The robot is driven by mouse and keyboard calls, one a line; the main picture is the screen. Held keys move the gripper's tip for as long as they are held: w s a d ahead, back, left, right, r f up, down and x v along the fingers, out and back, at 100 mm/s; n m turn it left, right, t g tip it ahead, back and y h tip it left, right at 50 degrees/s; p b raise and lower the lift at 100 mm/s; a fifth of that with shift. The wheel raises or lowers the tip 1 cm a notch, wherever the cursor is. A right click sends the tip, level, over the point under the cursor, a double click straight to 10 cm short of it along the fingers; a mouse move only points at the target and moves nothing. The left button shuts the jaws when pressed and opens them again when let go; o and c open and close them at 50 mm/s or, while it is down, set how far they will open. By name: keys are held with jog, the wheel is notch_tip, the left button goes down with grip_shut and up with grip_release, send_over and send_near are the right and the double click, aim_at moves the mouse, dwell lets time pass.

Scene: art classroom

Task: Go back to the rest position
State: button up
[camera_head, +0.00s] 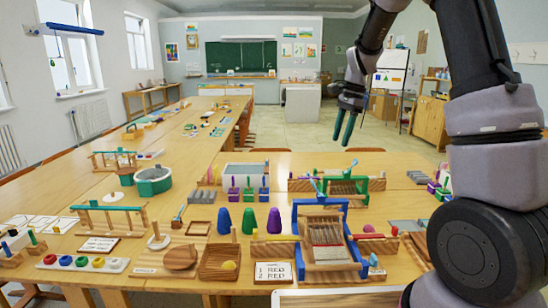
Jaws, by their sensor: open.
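My gripper (346,126) hangs in the air in the upper right of the head view, its two green-tipped fingers pointing down. The fingers are apart and nothing shows between them. It is above and beyond the far edge of the near table (240,176), apart from everything on it. My arm comes in from the right side of the view.
Open floor (300,133) lies beyond.

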jog(key=s+d+r+n+t, duration=0.2)
jog(key=s+r+n, duration=0.1)
jog(key=s+r, duration=0.55)
jog(key=s+r+n+t, duration=0.2)
jog(key=s+r+n, duration=0.1)
jog(key=s, duration=0.6)
jog(key=s+r+n+t, duration=0.3)
jog(key=s+n, duration=0.1)
jog(key=s, duration=0.5)
jog(key=shift+s+d+r, duration=0.15)
jog(key=shift+s+d, duration=0.2)
jog(key=shift+d, duration=0.1)
